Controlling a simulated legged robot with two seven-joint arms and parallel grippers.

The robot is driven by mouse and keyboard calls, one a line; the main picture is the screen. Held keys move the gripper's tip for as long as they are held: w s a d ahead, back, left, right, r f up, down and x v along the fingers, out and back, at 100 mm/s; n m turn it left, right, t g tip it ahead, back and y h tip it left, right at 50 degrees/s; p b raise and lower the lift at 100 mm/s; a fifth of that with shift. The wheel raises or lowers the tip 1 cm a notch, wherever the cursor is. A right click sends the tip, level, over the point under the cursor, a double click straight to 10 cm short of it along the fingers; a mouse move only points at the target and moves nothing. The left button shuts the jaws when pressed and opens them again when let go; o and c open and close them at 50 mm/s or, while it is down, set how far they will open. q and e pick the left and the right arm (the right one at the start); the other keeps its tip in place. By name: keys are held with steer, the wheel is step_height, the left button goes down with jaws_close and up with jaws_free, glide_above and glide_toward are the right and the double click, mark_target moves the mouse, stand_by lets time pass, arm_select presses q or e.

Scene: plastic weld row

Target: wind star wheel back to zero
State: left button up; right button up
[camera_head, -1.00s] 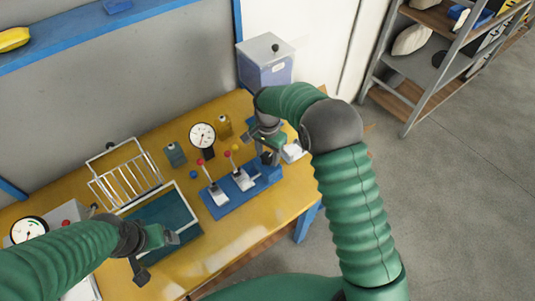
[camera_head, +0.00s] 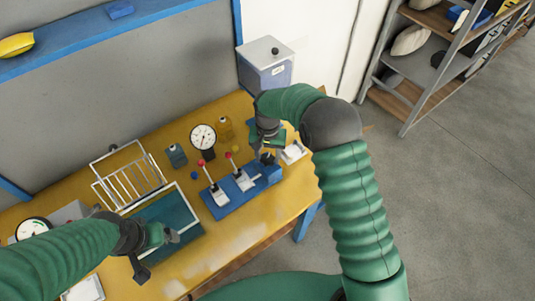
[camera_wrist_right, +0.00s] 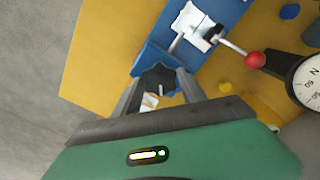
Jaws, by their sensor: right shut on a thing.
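The dark star wheel (camera_wrist_right: 158,78) sits at the end of the blue lever base (camera_head: 222,207) on the yellow bench. In the right wrist view it lies between the two fingers of my right gripper (camera_wrist_right: 160,92), which is shut on it. In the head view my right gripper (camera_head: 268,157) comes down from above at the right end of the base and largely hides the wheel. My left gripper (camera_head: 157,254) is open and empty over the teal mat (camera_head: 176,217), with its fingers apart.
Two red-knobbed levers (camera_head: 216,190) rise from the base beside my right gripper. A round dial gauge (camera_head: 203,137) stands behind them. A white wire rack (camera_head: 130,178) is at the left, and a blue-grey box (camera_head: 265,66) at the back. The front bench strip is clear.

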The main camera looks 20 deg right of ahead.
mark_target(268, 158)
steer(key=n+p, duration=0.1)
steer(key=n, duration=0.4)
steer(key=shift+w+r+n, duration=0.1)
steer(key=shift+r+n, duration=0.05)
steer(key=shift+n, duration=0.15)
steer(key=shift+n+p, duration=0.6)
steer(key=shift+n, duration=1.6)
steer(key=o, duration=1.4)
steer(key=shift+c, duration=0.2)
step_height(268, 158, up, 16)
steer(key=b, duration=0.1)
steer(key=shift+r, duration=0.25)
